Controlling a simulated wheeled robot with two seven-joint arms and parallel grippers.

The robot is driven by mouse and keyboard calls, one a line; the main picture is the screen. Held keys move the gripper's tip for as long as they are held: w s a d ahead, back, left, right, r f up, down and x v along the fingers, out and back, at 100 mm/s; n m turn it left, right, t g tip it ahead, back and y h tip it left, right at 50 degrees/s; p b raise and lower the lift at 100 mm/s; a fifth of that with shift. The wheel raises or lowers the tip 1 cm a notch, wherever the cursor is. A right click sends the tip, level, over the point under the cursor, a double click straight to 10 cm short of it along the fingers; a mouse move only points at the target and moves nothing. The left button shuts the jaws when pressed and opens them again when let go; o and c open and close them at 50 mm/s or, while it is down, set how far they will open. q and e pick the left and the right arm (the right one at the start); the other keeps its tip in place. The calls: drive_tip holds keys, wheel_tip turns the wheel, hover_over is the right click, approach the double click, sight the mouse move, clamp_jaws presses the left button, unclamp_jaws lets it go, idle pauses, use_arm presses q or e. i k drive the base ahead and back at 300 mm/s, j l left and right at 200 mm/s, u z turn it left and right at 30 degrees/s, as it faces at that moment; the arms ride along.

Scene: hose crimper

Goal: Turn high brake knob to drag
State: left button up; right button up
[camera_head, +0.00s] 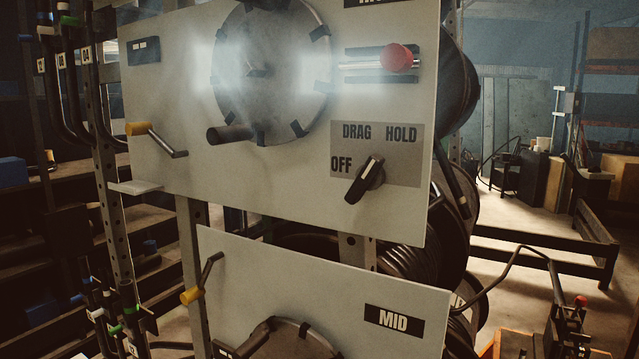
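The brake knob (365,181) is a black lever-shaped knob on the upper pale panel (215,172), in the head view. It sits on a grey plate (405,165) marked OFF at left, DRAG at upper left and HOLD at upper right. The knob slants from lower left to upper right, with a pale mark along its upper part. I cannot tell for sure which label it is set to. The upper panel's own black label (385,2) is cut off by the top edge. Neither of my grippers is in view.
A round crank wheel (270,70) with a dark handle (230,134), a red-ended lever (397,58) and a yellow-ended crank (138,129) stick out from the upper panel. A lower panel (300,275) is labelled MID (393,320). Hose reels (415,235) stand behind. Open floor lies at right.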

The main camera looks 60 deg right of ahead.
sight(369, 177)
drive_tip(key=z, duration=1.85)
drive_tip(key=k+l, duration=0.05)
